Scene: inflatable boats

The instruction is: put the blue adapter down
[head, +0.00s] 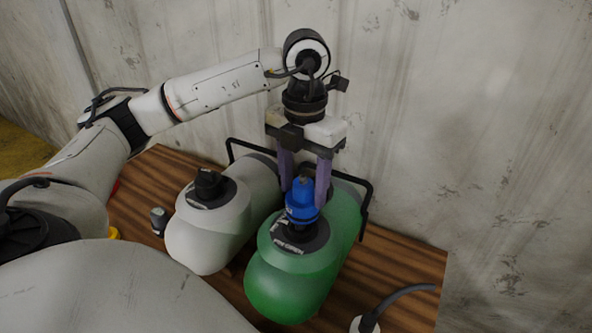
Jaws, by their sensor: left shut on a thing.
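The blue adapter (302,205) is upright between the two purple fingers of my left gripper (305,188), which is shut on it. The adapter is right above the black top fitting (301,236) of the green tank (287,284). I cannot tell whether it touches the fitting or hovers just over it. My left arm comes in from the left and reaches down from above. My right gripper is not in view.
A white tank (206,242) with a black cap (208,184) lies left of the green one. Both rest on a wooden table (402,277) by a concrete wall. Black handle bars rise behind the tanks. A small grey item (159,220) and a hose end (366,323) are nearby.

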